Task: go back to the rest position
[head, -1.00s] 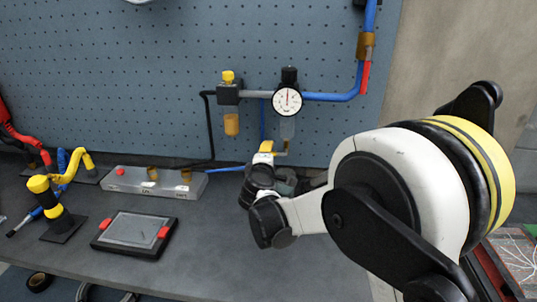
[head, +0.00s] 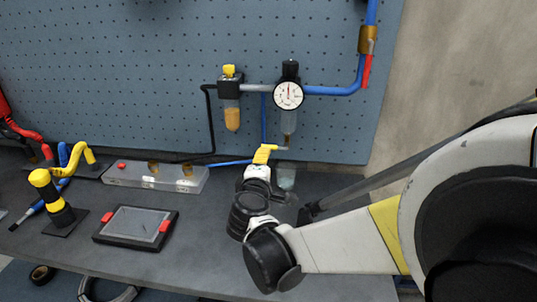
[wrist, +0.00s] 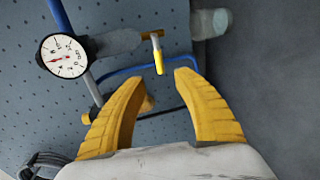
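My gripper (head: 265,153) is above the bench, just below and left of the regulator's clear bowl (head: 289,121). In the wrist view its two yellow fingers (wrist: 158,80) stand apart with a visible gap, and nothing is held between them. A small yellow-handled valve (wrist: 158,55) lies beyond the fingertips, apart from them as far as I can see. The round pressure gauge (head: 288,95) is on the pegboard; it also shows at the wrist view's upper left (wrist: 63,56). My arm comes in from the right and hides part of the bench.
The pegboard (head: 120,60) rises behind the bench (head: 200,235). A clear cup (head: 286,177) stands behind my wrist. The bench front is bare.

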